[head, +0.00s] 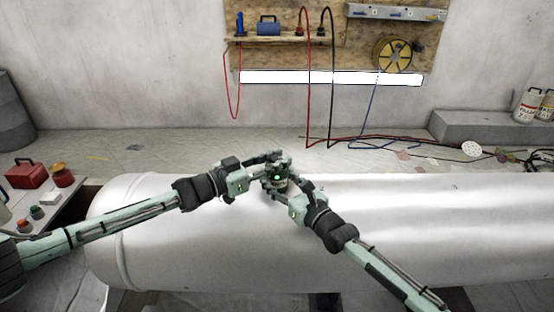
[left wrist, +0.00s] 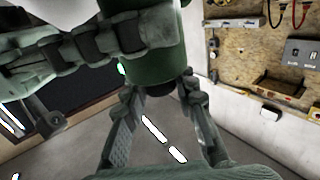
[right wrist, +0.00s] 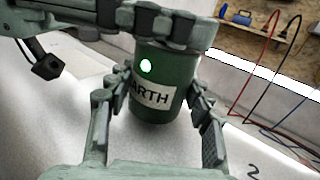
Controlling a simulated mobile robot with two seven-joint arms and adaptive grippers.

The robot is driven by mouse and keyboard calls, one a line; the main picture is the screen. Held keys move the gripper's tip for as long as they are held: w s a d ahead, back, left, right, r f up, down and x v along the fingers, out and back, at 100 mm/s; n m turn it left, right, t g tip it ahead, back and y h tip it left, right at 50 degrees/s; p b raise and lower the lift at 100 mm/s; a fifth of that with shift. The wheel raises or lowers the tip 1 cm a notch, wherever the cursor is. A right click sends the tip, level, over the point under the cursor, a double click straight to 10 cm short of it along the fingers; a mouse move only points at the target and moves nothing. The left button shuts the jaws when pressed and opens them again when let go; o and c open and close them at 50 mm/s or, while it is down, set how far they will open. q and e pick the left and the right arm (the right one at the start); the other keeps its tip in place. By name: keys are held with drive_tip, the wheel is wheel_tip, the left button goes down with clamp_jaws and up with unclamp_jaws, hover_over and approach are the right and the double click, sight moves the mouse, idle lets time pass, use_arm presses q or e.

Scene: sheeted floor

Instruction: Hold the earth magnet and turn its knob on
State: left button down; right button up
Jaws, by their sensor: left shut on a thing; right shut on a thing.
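The earth magnet (head: 279,183) is a small green cylinder at the middle of a large white tank (head: 190,240), with a bright spot on its side. In the left wrist view the dark knob (left wrist: 160,89) sits between the left fingers, partly hidden. Its turned position cannot be told.
A pegboard (head: 330,55) with a shelf, red and black cables and a yellow reel (head: 392,54) hangs on the back wall. A side table (head: 75,195) with a red box stands at the left. Cables lie on the floor behind the tank.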

use_arm(q)
drive_tip(key=shift+d, duration=0.15)
use_arm(e)
drive_tip(key=shift+s+a, duration=0.1)
drive_tip(key=shift+a, duration=0.05)
use_arm(q)
drive_tip(key=c, duration=1.2)
unclamp_jaws()
drive_tip(key=shift+a, duration=0.2)
drive_tip(key=shift+s+a, duration=0.2)
drive_tip(key=shift+a, duration=0.1)
drive_tip(key=v, duration=1.1)
drive_tip(key=shift+s, duration=0.15)
